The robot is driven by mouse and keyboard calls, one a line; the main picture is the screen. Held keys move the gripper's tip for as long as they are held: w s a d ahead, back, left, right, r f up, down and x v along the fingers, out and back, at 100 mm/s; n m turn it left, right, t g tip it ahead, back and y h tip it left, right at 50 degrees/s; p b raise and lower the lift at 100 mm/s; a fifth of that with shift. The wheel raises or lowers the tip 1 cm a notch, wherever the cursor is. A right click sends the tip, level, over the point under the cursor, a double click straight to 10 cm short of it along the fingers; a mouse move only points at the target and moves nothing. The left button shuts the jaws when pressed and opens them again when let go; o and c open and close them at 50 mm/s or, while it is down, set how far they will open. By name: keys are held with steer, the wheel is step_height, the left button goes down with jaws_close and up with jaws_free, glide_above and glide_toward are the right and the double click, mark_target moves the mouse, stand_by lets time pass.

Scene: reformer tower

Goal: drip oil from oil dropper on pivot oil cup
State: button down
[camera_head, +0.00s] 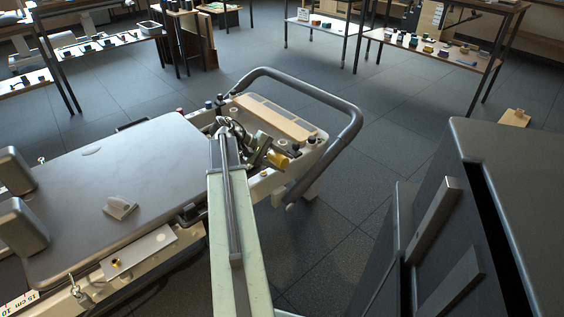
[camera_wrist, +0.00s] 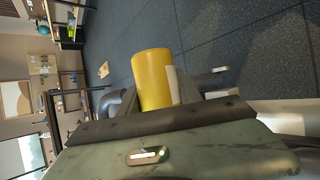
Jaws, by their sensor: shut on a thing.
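My gripper (camera_head: 262,156) is at the far end of my outstretched arm, over the end of the reformer frame. It is shut on a yellow, rounded cylinder, which looks like the oil dropper (camera_head: 279,160). The oil dropper (camera_wrist: 153,78) fills the middle of the wrist view, with a pale strip on its side. It lies tilted in the head view, and its tip is hidden. A small brass-coloured fitting (camera_head: 116,262) sits on a pale side plate at the lower left. I cannot tell whether this is the pivot oil cup.
The reformer's grey carriage (camera_head: 110,190) with shoulder blocks lies to the left. A dark tubular bar (camera_head: 345,115) loops beyond my gripper. A dark cabinet (camera_head: 510,200) stands close at the right. Shelves (camera_head: 430,47) with small items stand behind. Open floor lies between.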

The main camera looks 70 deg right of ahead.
step_height(320, 180, up, 3)
steer(key=shift+p, duration=1.05)
steer(key=shift+f, duration=0.15)
steer(key=shift+a+m+t+p, duration=0.1)
steer(key=shift+m+t+p, duration=0.2)
steer(key=shift+t+p, duration=0.25)
steer(key=shift+w+f+m+t+h+p, duration=0.15)
steer(key=shift+m+t+h+p, duration=0.25)
steer(key=shift+t+h+p, duration=0.35)
steer(key=shift+w+f+t, duration=0.1)
steer(key=shift+f+t, duration=0.05)
steer(key=shift+t, duration=0.45)
steer(key=shift+w+d+f+m, duration=0.1)
steer(key=shift+w+d+m, duration=0.05)
steer(key=shift+d+m, duration=0.2)
